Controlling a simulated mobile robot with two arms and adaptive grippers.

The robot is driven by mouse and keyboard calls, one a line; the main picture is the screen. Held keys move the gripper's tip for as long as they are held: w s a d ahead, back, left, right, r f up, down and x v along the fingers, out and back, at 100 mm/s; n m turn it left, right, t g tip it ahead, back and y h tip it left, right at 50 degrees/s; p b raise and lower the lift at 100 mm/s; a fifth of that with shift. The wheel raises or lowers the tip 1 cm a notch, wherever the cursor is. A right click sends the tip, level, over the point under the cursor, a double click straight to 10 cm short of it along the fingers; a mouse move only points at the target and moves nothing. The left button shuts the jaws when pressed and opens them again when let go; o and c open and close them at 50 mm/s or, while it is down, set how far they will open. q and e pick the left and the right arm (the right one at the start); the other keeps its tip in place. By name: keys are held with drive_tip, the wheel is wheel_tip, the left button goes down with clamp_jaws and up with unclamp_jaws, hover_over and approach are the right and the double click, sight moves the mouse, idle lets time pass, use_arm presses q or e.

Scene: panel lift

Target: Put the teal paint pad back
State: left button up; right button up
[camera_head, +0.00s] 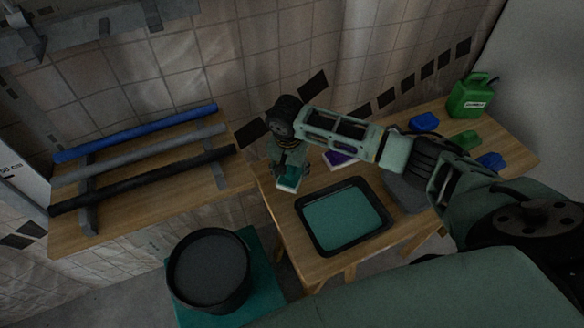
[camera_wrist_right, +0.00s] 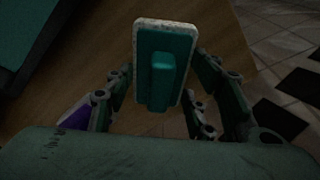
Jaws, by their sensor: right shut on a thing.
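The teal paint pad (camera_head: 288,183) is in my right gripper (camera_head: 291,165), above the left part of the wooden table. In the right wrist view the pad (camera_wrist_right: 165,42) shows its teal back and handle with a pale speckled rim. The fingers of my right gripper (camera_wrist_right: 160,112) stand on both sides of the handle and are shut on it. A black tray (camera_head: 303,222) with teal paint (camera_head: 342,219) in it lies on the table, just right of and nearer than the pad. My left gripper is not in view.
A purple item (camera_head: 341,158) lies behind the tray, partly hidden by my right arm. Blue items (camera_head: 424,122), a green item (camera_head: 466,140) and a green canister (camera_head: 472,97) stand farther right. A black bucket (camera_head: 209,272) and a rack of pipes (camera_head: 140,150) are at left.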

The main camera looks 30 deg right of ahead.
sight(289, 171)
drive_tip(key=o, duration=1.2)
drive_tip(key=shift+f, duration=0.1)
drive_tip(key=r, duration=0.4)
drive_tip(key=s+a+r, duration=0.1)
drive_tip(key=r, duration=0.7)
drive_tip(key=shift+s+a+r, duration=0.1)
drive_tip(key=shift+s+a, duration=0.05)
drive_tip(key=shift+a, duration=0.1)
